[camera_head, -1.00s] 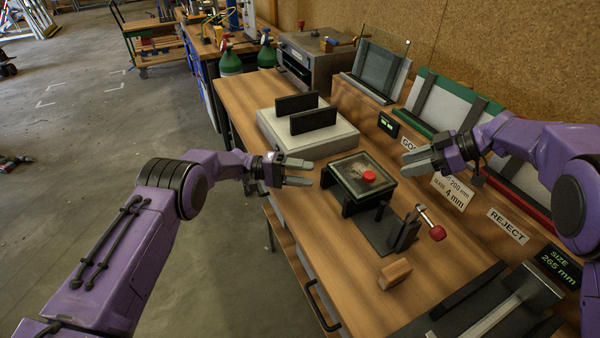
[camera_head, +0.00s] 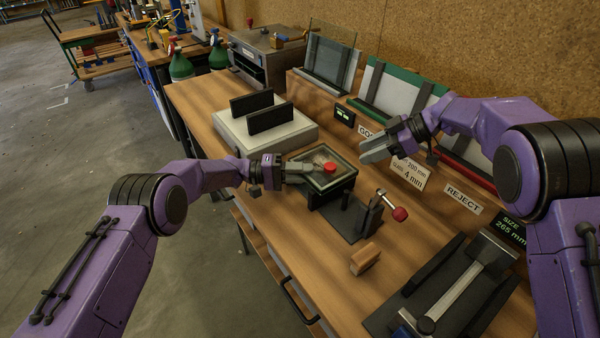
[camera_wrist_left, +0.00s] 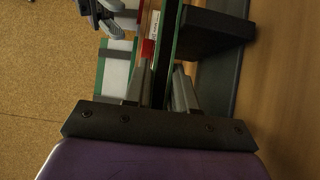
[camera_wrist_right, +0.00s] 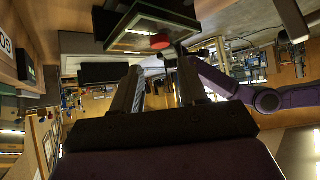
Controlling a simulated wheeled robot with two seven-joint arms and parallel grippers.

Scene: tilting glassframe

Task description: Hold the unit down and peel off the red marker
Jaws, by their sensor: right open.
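The unit, a dark-framed glass pane (camera_head: 345,183), sits on black supports in the middle of the bench. The round red marker (camera_head: 330,167) is on its top. My left gripper (camera_head: 304,173) is at the unit's left edge, one finger above and one below. In the left wrist view the unit's edge (camera_wrist_left: 171,45) runs between the fingers, which look apart; contact is unclear. The red marker (camera_wrist_left: 147,48) is close to one fingertip there. My right gripper (camera_head: 374,150) is open and empty, above and right of the unit. The right wrist view shows the marker (camera_wrist_right: 160,41) ahead of its fingers.
A lever with a red knob (camera_head: 400,214) stands at the unit's front right. A wooden block (camera_head: 365,258) lies in front. A pale box with two black bars (camera_head: 290,143) is behind left. Racks and signs (camera_head: 462,197) line the right. Bare wood lies at front left.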

